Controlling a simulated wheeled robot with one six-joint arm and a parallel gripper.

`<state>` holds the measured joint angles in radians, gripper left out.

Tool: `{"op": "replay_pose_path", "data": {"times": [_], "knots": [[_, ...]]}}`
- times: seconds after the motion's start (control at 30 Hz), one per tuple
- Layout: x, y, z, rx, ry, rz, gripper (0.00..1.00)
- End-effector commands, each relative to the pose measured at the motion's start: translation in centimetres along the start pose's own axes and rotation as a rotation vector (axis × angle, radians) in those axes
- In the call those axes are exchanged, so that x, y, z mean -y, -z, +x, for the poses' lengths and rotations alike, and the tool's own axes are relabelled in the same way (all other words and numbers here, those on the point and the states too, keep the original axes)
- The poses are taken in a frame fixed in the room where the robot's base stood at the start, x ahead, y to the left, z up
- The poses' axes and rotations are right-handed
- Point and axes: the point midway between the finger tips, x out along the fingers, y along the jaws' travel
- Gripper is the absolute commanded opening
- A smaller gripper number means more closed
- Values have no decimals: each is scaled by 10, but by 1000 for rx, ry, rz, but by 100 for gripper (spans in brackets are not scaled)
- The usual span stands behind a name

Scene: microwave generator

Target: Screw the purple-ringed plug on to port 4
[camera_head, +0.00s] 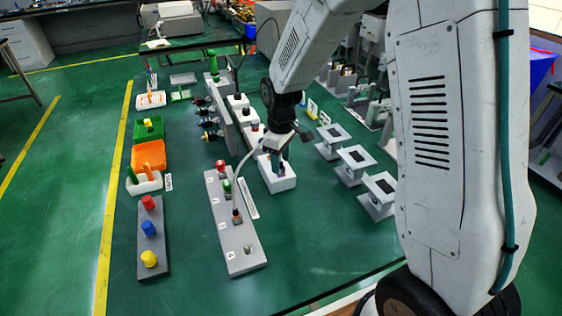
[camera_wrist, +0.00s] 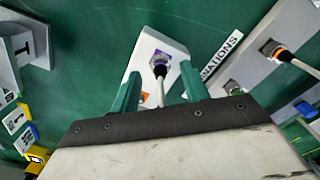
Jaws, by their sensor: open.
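The purple-ringed plug (camera_wrist: 160,62) stands on a white block (camera_wrist: 172,45) in the wrist view, with a pale cable running from it towards me. My gripper (camera_wrist: 158,82) is open, its two green fingers on either side of the plug and cable; contact is not clear. In the head view my gripper (camera_head: 281,165) points down over the white block (camera_head: 279,182) and mostly hides the plug. The grey port strip (camera_head: 240,264) lies to the left. Its nearest port (camera_head: 247,248) is bare; its number is too small to read.
Red (camera_head: 220,168), green (camera_head: 227,188) and orange-ringed (camera_head: 237,215) plugs stand on the strip. A dark board (camera_head: 150,215) with coloured knobs lies further left. Grey stands (camera_head: 356,162) are to the right. Free green table lies in front of the white block.

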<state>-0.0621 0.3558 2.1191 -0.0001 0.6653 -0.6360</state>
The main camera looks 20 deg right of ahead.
Motion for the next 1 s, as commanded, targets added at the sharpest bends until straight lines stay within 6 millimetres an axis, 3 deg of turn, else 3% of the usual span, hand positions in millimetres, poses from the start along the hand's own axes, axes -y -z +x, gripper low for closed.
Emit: {"op": "replay_pose_path", "data": {"times": [0.2,0.4,1.0], "knots": [[0,1,-40,-4,-3,0,45],[0,0,-62,-2,-1,0,45],[1,-1,-65,4,3,25,45]]}}
